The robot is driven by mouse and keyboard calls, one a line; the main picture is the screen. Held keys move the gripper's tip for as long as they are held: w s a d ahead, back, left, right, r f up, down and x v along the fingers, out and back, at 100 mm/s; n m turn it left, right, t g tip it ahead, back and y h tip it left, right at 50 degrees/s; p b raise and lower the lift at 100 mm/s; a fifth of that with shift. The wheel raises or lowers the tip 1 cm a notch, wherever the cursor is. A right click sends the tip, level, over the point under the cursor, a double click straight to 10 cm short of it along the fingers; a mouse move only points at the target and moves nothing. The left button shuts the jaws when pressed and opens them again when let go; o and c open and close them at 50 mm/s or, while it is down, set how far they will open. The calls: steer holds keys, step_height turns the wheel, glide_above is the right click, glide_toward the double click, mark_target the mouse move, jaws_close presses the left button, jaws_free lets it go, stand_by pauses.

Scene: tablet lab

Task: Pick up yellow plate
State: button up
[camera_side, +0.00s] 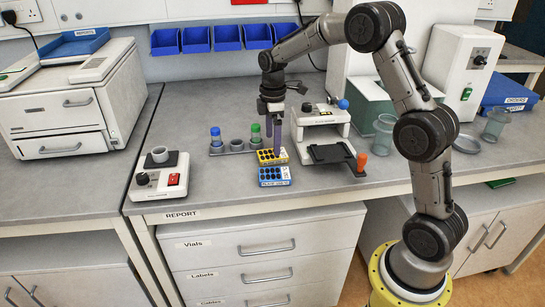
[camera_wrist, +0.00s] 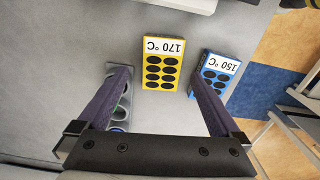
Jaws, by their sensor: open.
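The yellow plate (camera_side: 271,156) is a small block with dark round wells and a white label. It lies on the grey bench in the side view. In the wrist view the yellow plate (camera_wrist: 161,63) reads "170 °C" and lies between and beyond the two open fingers. My gripper (camera_side: 276,150) points down over the plate in the side view, its fingers partly covering it. In the wrist view my gripper (camera_wrist: 158,85) is open with nothing between its fingertips. I cannot tell the exact height above the plate.
A blue plate (camera_wrist: 215,78) marked "150 °C" lies close beside the yellow one, near the right fingertip in the wrist view. A vial rack (camera_side: 236,147) stands to the left. A white press-like device (camera_side: 322,130) with an orange knob stands to the right. Bench front is clear.

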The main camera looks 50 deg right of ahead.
mark_target(272, 153)
step_height(272, 153, down, 4)
steer(key=shift+a+f, duration=0.15)
steer(key=shift+f, duration=0.05)
steer(key=c, duration=1.3)
steer(key=shift+r, duration=0.1)
